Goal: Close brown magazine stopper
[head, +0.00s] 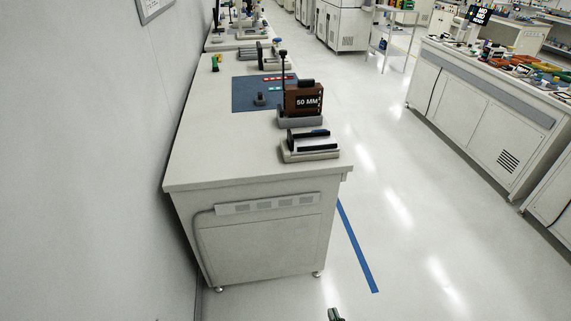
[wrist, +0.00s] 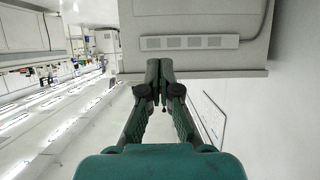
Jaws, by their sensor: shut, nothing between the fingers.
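The brown magazine (head: 305,98), marked "50 MM", stands upright in a grey holder (head: 300,120) at the right edge of the white bench. A dark upright post with a knob (head: 283,68) stands beside its left side. I cannot tell the stopper's state at this size. My gripper (wrist: 159,64) is shut and empty in the wrist view, with the bench's end panel beyond its fingertips. Only a small tip of it (head: 335,314) shows at the bottom of the head view, over the floor and well away from the magazine. The magazine is not in the wrist view.
The white bench (head: 215,150) carries a blue mat (head: 250,95) and a low fixture with black bars (head: 310,146) near its front right. A wall (head: 90,160) runs along the left. The aisle floor (head: 400,200) is clear, with another bench (head: 480,110) across it.

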